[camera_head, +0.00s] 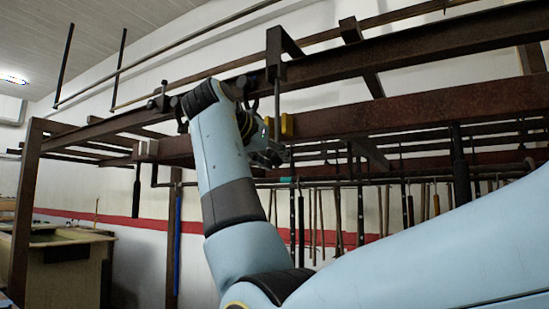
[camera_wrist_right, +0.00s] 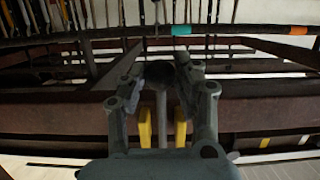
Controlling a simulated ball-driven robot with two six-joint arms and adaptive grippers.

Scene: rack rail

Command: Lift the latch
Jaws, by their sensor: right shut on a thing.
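The latch shows in the head view as a thin grey upright rod (camera_head: 277,106) hanging from a bracket on the brown rack rail, with yellow pieces (camera_head: 288,125) beside it. My right gripper (camera_head: 278,152) is up at the rail, at the rod's lower end. In the right wrist view, my right gripper (camera_wrist_right: 168,82) is shut on the latch's dark round-ended part (camera_wrist_right: 184,75), which sits between the fingertips. Two yellow pieces (camera_wrist_right: 145,128) show between the finger links. The fingers partly hide the grip. My left gripper is not in view.
Brown rack beams (camera_head: 420,108) run above and behind my right gripper. A lower bar (camera_head: 380,180) carries several hanging dark rods and tools. A beige bench (camera_head: 60,265) stands at the lower left. Free air lies below the rail at left.

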